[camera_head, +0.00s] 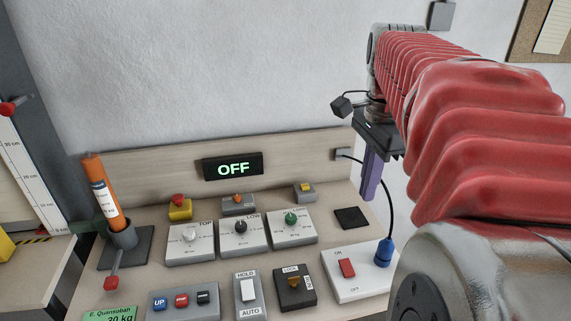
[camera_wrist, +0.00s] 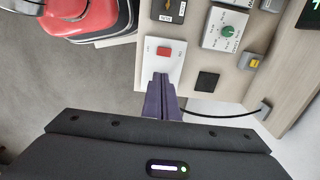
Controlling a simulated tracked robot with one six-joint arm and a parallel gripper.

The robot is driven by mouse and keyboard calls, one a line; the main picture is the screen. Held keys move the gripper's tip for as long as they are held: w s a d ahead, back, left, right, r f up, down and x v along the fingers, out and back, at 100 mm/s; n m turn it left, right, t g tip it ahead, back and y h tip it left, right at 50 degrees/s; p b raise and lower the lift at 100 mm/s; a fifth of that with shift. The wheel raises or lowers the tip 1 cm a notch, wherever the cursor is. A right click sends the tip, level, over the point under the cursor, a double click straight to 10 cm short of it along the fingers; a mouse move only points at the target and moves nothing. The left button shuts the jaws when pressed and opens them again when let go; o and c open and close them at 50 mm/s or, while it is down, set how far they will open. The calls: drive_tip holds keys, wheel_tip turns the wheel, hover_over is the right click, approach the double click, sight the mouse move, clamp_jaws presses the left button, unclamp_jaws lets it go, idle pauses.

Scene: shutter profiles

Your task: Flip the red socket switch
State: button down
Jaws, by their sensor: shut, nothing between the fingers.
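The red switch (camera_head: 347,268) sits on a white socket box (camera_head: 368,287) at the lower right of the panel in the head view, with ON printed above it and OFF below. I cannot tell which way it is tipped. A blue plug (camera_head: 383,252) with a black cable stands in the box's right part. My gripper (camera_head: 371,195) has purple fingers, shut and empty, pointing down above the panel's back right. In the wrist view the fingers (camera_wrist: 162,80) overlap the near part of the socket box (camera_wrist: 176,56), with the red switch (camera_wrist: 164,51) just beyond their tips; the plug is hidden there.
A display (camera_head: 233,168) on the backboard reads OFF. Several knobs and button boxes fill the panel left of the socket box. A black square (camera_head: 351,217) lies behind it. The black cable (camera_head: 389,205) arcs up beside my gripper. An orange cylinder (camera_head: 104,196) stands at left.

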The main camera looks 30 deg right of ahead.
drive_tip(key=r, duration=0.3)
drive_tip(key=shift+s+a+r, duration=0.1)
drive_tip(key=shift+s+r, duration=0.2)
drive_tip(key=shift+r, duration=0.05)
drive_tip(key=w+a+f+n+t+h, duration=0.25)
drive_tip(key=a+f+n, duration=0.35)
drive_tip(key=f+n, duration=0.45)
drive_tip(key=s+a+f+n+t+y, duration=0.1)
drive_tip(key=a+f+n, duration=0.1)
drive_tip(key=a+n, duration=0.3)
drive_tip(key=s+a+f+n+t+y, duration=0.1)
drive_tip(key=a+n, duration=0.4)
drive_tip(key=a, duration=0.7)
drive_tip(key=shift+s+f+n+t, duration=0.35)
drive_tip(key=shift+s+f+t, duration=0.1)
drive_tip(key=shift+s+f, duration=0.25)
